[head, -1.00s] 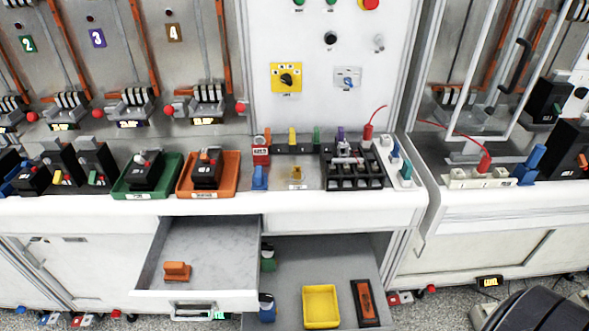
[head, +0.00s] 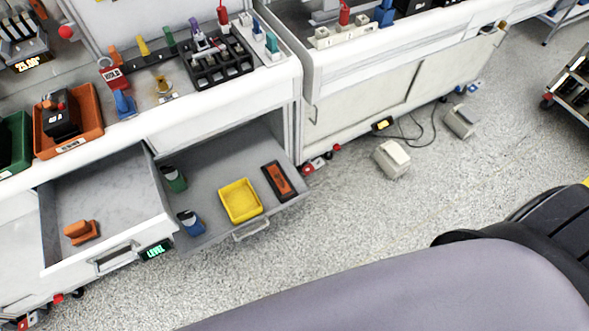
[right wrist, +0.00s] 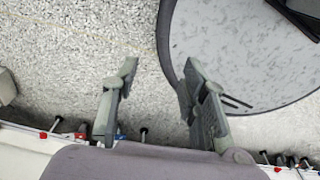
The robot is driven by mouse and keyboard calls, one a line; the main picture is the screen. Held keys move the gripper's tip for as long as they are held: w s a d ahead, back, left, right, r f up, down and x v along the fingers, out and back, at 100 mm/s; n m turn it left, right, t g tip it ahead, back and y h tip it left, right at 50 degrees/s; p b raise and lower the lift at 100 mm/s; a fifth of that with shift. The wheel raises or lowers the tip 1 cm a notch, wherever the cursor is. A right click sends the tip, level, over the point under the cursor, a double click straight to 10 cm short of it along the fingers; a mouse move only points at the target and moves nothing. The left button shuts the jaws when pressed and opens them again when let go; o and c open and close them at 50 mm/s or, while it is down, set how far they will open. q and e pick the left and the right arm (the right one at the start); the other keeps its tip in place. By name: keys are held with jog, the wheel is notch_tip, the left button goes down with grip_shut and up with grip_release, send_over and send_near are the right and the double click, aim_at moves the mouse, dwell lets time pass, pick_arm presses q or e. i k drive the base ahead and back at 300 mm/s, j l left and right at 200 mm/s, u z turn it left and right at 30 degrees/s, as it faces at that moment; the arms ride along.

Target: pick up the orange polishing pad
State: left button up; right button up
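An orange block with a raised grip, which looks like the orange polishing pad (head: 82,232), lies in the open upper drawer (head: 120,200) at the left of the head view. A flat orange piece in a black holder (head: 279,181) lies in the lower open drawer. My right gripper (right wrist: 157,88) shows in the right wrist view with its fingers apart and nothing between them, above the speckled floor. It is away from the drawers. My left gripper is not in view.
The lower drawer (head: 215,165) also holds a yellow tray (head: 240,201), a green bottle (head: 174,179) and a blue bottle (head: 190,222). On the counter are an orange bin (head: 88,137) and a black rack (head: 217,67). The floor before the drawers is clear.

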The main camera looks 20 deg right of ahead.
aim_at(80, 233)
jog(key=u, duration=1.3)
